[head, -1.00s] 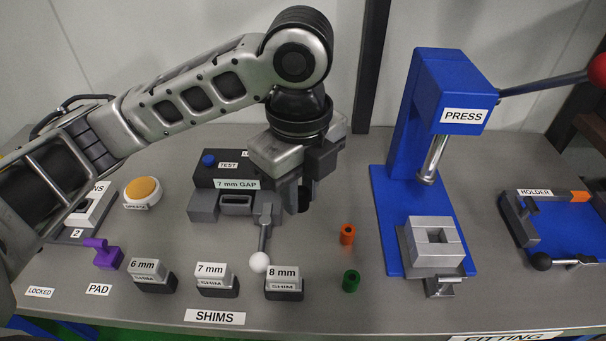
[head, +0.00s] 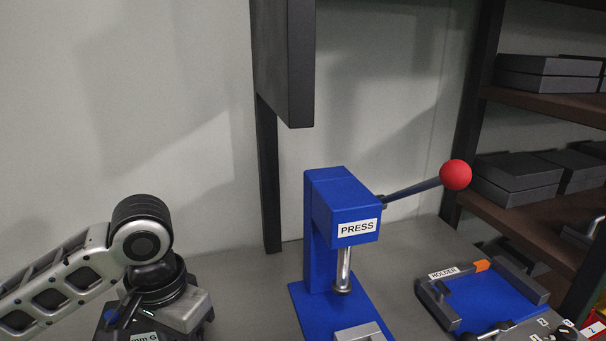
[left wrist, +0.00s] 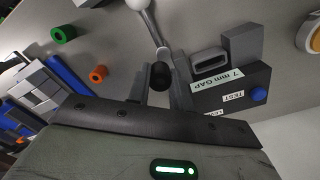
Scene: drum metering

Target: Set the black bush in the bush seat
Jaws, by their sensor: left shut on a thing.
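The black bush (left wrist: 160,75) shows in the left wrist view as a small dark cylinder between the fingers. My left gripper (left wrist: 162,82) is shut on it and holds it near the 7 mm gap test block. In the head view only the wrist of my left arm shows, at the bottom left; its fingertips are below the frame. The blue press (head: 340,210) stands in the middle of the head view. The grey block (head: 360,333) below its ram is cut off by the bottom edge. I cannot make out the bush seat clearly. My right gripper is not in view.
An orange bush (left wrist: 98,74) and a green bush (left wrist: 63,34) stand on the table. The gap test block (left wrist: 232,90) is close beside my left gripper. The press lever with its red ball (head: 456,174) sticks out right. A blue holder (head: 490,300) lies farther right.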

